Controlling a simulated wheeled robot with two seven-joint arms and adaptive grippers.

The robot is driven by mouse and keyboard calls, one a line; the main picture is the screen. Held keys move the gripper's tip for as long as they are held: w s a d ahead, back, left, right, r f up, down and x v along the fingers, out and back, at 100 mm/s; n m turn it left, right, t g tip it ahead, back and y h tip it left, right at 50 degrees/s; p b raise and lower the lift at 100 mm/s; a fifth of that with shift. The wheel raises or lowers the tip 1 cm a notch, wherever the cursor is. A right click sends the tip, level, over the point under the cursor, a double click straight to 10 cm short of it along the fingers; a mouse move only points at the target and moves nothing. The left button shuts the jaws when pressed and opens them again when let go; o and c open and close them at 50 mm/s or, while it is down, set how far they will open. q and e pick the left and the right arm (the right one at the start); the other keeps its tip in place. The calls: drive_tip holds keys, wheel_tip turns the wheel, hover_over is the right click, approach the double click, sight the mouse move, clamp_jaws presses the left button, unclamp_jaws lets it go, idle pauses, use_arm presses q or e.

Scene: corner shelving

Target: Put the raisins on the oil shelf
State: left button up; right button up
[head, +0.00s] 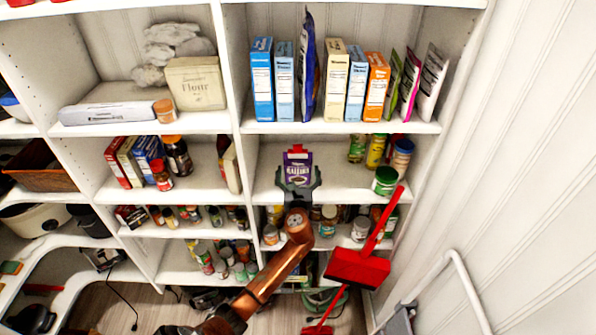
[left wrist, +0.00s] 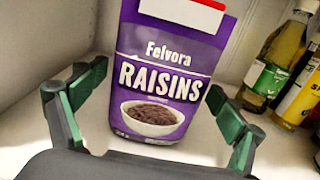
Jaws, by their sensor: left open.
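The purple raisins box (head: 298,160) with a red and white top stands on the middle shelf (head: 335,178) of the right-hand bay. In the left wrist view the raisins box (left wrist: 160,60) faces me, and its base appears to rest on the white shelf. My left gripper (head: 299,178) is open, with one finger on each side of the box; gaps show beside it in the wrist view. An oil-like bottle (left wrist: 276,62) stands to the right on the same shelf, among several bottles and jars (head: 375,151). My right gripper is not in view.
A jar with a green lid (head: 385,181) stands near the shelf's front right. Upright dividers bound the bay. Boxes (head: 262,80) fill the shelf above, and jars (head: 329,218) stand below. A red dustpan (head: 357,268) is in front at right. Bare shelf lies between raisins and bottles.

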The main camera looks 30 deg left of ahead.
use_arm(q)
drive_tip(key=shift+r, duration=0.1)
drive_tip(key=v, duration=1.2)
drive_tip(key=shift+b, duration=0.3)
